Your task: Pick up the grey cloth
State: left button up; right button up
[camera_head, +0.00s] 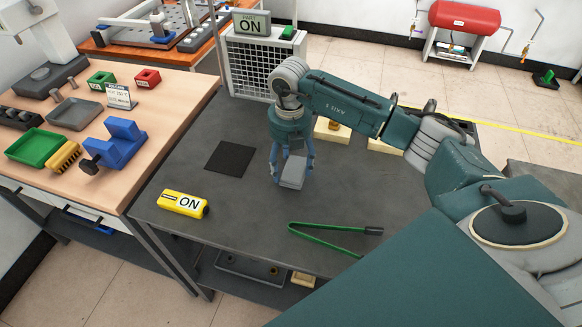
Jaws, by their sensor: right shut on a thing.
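The grey cloth (293,173) is a small light-grey folded block in the middle of the dark grey table (255,215). My right gripper (292,168) points down over it, with its blue-grey fingers on either side, and is shut on it. The cloth is at or close above the table top; I cannot tell whether it touches. The fingers hide part of it. My left gripper is not in view.
A black square mat (230,158) lies left of the cloth. A yellow "ON" device (184,204) and green tongs (330,235) lie nearer the front. Pale blocks (332,130) stand behind my right arm. A wooden bench (165,105) with a blue vise (115,145) stands left.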

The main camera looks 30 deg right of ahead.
notch_tip(320, 180, up, 10)
jog(key=b, duration=0.2)
notch_tip(320, 180, up, 9)
send_over(290, 167)
jog(key=shift+r+p, duration=0.1)
jog(key=shift+p, duration=0.3)
